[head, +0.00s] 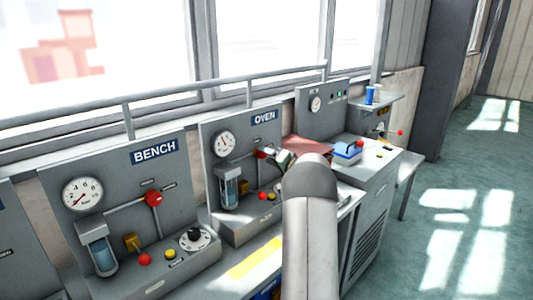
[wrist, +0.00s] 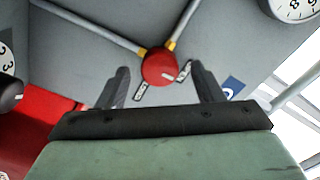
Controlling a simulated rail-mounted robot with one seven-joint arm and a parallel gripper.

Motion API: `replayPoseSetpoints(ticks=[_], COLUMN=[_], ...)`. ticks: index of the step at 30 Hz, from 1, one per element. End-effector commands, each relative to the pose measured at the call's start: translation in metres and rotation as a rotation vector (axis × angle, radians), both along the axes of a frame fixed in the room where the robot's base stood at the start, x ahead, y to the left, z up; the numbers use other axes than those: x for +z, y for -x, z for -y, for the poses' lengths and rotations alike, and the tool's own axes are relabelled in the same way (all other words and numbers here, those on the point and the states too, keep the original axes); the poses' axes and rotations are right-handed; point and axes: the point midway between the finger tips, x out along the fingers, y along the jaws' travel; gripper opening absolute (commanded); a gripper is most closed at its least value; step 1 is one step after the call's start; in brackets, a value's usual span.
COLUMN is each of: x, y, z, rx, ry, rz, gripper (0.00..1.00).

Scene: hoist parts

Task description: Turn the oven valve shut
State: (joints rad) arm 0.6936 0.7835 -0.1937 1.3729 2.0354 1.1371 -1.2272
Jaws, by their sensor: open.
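The oven valve is a round red knob on a grey pipe of the panel marked OVEN (head: 264,117). In the head view the red knob (head: 261,153) shows just left of my gripper (head: 274,155), which partly hides it. In the wrist view the red knob (wrist: 159,67) lies centred between the two dark fingertips of my gripper (wrist: 160,70). The fingers are open, with a gap on each side of the knob. Whether the tips reach past its face I cannot tell. Two small labels (wrist: 184,71) sit beside the knob; their words are too small to read.
A similar BENCH panel (head: 154,151) with its own red knob (head: 153,198) stands to the left. The oven gauge (head: 222,144), a glass cylinder (head: 229,190) and small coloured knobs (head: 263,196) are close by. A blue and white box (head: 346,151) sits at right.

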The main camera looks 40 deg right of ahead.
Motion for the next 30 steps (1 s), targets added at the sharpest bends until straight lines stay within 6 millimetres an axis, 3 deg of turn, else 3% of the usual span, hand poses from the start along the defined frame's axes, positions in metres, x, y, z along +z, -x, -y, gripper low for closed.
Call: replayPoseSetpoints(ticks=[4, 13, 14, 18, 30], x=[0.0002, -0.0007, -0.0006, -0.0005, -0.0023], y=[-0.0109, -0.013, -0.0129, -0.0128, -0.0119], z=[-0.0018, -0.0019, -0.0019, -0.0019, -0.0012], rx=[0.0, -0.001, -0.001, -0.001, -0.002], ry=[0.0, -0.001, -0.001, -0.001, -0.048], rz=[-0.001, -0.001, -0.001, -0.001, -0.005], gripper=[0.61, 0.61, 0.56, 0.17, 0.16])
